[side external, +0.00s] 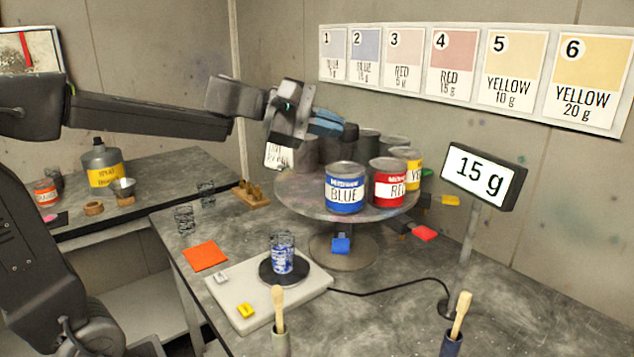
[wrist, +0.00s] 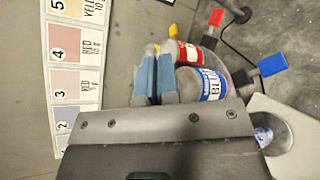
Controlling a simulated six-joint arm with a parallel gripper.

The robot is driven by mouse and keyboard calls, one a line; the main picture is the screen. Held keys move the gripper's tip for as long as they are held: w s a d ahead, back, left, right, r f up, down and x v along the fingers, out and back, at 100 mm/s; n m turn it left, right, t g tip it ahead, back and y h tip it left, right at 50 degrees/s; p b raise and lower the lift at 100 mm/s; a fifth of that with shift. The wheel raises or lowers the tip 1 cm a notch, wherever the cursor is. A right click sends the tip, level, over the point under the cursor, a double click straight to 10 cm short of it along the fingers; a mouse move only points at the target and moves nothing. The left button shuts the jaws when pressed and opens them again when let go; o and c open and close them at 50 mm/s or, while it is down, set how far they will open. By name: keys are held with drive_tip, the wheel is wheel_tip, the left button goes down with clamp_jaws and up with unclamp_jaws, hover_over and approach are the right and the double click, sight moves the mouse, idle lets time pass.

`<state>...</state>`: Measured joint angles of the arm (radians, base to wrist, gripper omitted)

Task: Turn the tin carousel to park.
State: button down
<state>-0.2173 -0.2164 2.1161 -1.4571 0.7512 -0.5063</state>
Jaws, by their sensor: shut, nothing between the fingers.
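The tin carousel (side external: 297,187) is a round grey turntable on a pedestal. It carries a blue tin (side external: 345,190), a red tin (side external: 388,186), a yellow tin (side external: 412,165) and several dark tins behind. Blue (side external: 341,245), red (side external: 425,233) and yellow (side external: 450,200) tabs stick out around it. My gripper (side external: 328,123) is shut and empty, its blue fingers above the back of the carousel near the dark tins. In the wrist view, my gripper (wrist: 156,72) is beside the blue tin (wrist: 203,84) and red tin (wrist: 187,53). Whether the fingers touch anything is unclear.
A scale (side external: 245,305) in front holds a glass (side external: 282,254) with blue in it. A display (side external: 484,176) reads 15 g. Two brush holders stand at the front edge. An orange square (side external: 205,256) and empty glasses are at left. Colour cards (side external: 455,70) line the wall.

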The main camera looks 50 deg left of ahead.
drive_tip(key=s+f+m+g+y, duration=0.3)
drive_tip(key=s+m+y, duration=0.1)
drive_tip(key=s+m, duration=0.1)
drive_tip(key=m+g+y, duration=0.2)
drive_tip(key=m+y, duration=0.1)
drive_tip(key=y, duration=0.2)
approach(327, 195)
drive_tip(key=shift+x, duration=2.8)
drive_tip(key=shift+a, duration=0.1)
